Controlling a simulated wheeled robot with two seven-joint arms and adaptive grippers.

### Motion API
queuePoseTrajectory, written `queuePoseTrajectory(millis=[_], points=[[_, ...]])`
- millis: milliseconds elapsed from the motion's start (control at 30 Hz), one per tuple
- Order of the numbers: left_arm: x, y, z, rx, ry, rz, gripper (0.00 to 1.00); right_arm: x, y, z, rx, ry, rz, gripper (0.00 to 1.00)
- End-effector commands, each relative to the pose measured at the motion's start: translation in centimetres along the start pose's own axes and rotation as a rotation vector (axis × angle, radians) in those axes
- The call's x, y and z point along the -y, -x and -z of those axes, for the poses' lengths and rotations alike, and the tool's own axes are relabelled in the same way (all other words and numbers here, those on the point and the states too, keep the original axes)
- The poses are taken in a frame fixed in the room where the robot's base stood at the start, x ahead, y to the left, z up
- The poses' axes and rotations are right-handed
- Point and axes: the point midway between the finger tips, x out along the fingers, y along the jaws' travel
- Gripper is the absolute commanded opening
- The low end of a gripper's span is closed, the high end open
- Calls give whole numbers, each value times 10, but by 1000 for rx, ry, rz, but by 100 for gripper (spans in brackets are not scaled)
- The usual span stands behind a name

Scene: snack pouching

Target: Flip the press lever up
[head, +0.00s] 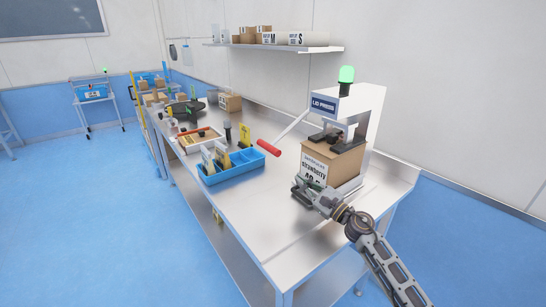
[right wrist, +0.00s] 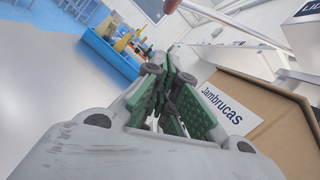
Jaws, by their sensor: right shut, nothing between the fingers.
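The lid press (head: 362,105) stands on the steel bench, white with a green lamp on top. Its lever (head: 292,128) is a pale rod slanting down and left from the press to a red grip (head: 268,147). The rod also crosses the top of the right wrist view (right wrist: 235,32). A cardboard box (head: 345,167) with a printed label sits under the press head. My right gripper (head: 302,188) is shut and empty, low in front of the box and below the red grip, apart from the lever. Whether it touches the box is unclear. My left gripper is not in view.
A blue divided bin (head: 232,172) with upright items stands left of the lever. A wooden tray (head: 200,138) lies behind it. A wall shelf (head: 275,46) holds boxes. The bench front (head: 262,215) is clear.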

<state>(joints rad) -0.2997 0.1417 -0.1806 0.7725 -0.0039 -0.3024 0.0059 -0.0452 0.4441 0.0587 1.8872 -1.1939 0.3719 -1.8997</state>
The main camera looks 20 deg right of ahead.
Motion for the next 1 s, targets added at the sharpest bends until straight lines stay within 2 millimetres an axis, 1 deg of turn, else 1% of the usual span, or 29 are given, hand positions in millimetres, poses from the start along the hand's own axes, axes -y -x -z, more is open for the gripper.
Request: queuePoseTrajectory(millis=[567, 767, 1000], points=[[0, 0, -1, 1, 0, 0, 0, 0, -2, 0, 0, 0, 0, 0], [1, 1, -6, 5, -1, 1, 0, 0, -10, -1, 1, -1, 0, 0], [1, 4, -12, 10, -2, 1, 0, 0, -28, -1, 1, -1, 0, 0]])
